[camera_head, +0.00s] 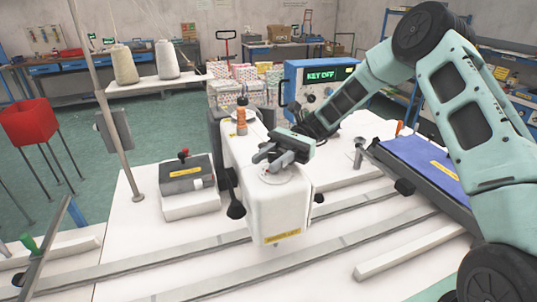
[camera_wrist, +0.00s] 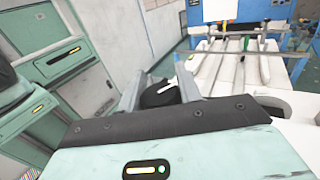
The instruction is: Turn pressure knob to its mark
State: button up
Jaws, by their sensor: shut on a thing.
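The pressure knob (camera_wrist: 160,96) is a dark round cap between my fingers in the wrist view, with a small pale streak on top. In the head view my gripper (camera_head: 272,160) is over the top of the white sewing machine head (camera_head: 284,212), above a round pale dial plate (camera_head: 290,178). My fingers hide most of the knob there. In the wrist view my gripper (camera_wrist: 160,88) has one grey finger on each side of the knob and is shut on it. The mark for the knob cannot be made out.
An orange thread spool (camera_head: 241,120) stands behind my gripper on the machine. A blue control box (camera_head: 318,85) reading "KEY OFF" is behind. A grey box with a red-topped lever (camera_head: 186,174) stands left. A blue panel (camera_head: 425,163) lies right, below my arm.

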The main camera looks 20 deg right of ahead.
jog(key=shift+s+d+r+n+g+h, duration=0.1)
jog(key=shift+s+d+n+g+h, duration=0.05)
jog(key=shift+n+g+h, duration=1.05)
jog(key=shift+s+d+n+g+h, duration=0.1)
jog(key=shift+n+g+h, duration=0.85)
jog(key=shift+g, duration=0.35)
jog(key=o, duration=1)
jog(key=shift+d, duration=0.1)
jog(key=shift+w+d, duration=0.15)
jog(key=shift+w, duration=0.1)
jog(key=shift+b+v, duration=0.55)
jog(key=shift+v, duration=2.9)
